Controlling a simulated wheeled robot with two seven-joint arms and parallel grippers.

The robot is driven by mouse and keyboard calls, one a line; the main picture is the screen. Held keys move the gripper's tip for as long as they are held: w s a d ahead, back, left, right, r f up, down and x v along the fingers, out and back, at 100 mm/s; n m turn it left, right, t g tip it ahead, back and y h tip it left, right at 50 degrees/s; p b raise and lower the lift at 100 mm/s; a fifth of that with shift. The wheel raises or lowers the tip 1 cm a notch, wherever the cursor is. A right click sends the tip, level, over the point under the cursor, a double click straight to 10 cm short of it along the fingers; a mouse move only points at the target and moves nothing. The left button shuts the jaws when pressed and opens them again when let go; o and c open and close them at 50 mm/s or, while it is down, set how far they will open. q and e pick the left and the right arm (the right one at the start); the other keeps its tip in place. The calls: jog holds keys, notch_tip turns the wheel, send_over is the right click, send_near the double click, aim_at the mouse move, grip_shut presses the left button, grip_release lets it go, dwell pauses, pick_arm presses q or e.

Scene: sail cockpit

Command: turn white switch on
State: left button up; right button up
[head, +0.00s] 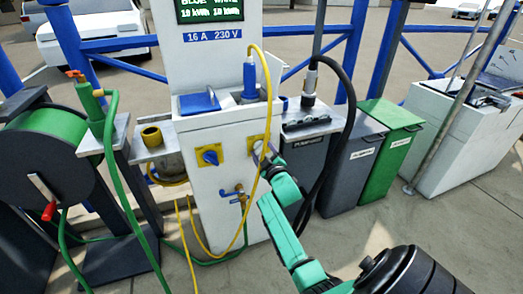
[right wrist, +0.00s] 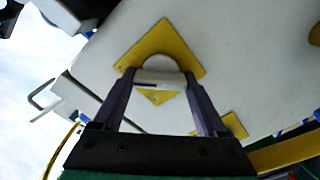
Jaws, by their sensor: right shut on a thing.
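The white switch (right wrist: 160,64) sits on a square yellow plate (right wrist: 190,50) on the front of the white power pedestal (head: 205,205). In the right wrist view its white handle lies between the two fingers of my right gripper (right wrist: 160,80), which is shut on it. In the head view my right gripper (head: 267,152) reaches the right-hand yellow plate (head: 251,146) and mostly hides the switch. My left gripper is not in view.
A blue switch (head: 209,156) is left of the white one. A yellow cable (head: 268,85) hangs from a blue plug (head: 249,78) close to my right gripper. A tap (head: 240,194) is below. Bins (head: 348,160) stand right, a green hose reel (head: 50,150) left.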

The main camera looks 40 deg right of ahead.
jog(key=o, duration=1.3)
jog(key=shift+s+a, duration=0.1)
jog(key=shift+s, duration=0.1)
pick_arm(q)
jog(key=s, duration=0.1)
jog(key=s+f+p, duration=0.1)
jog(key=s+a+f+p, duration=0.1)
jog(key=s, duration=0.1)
pick_arm(e)
jog(key=v, duration=1.4)
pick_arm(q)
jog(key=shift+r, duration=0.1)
pick_arm(e)
jog(key=shift+s+a+f, duration=0.1)
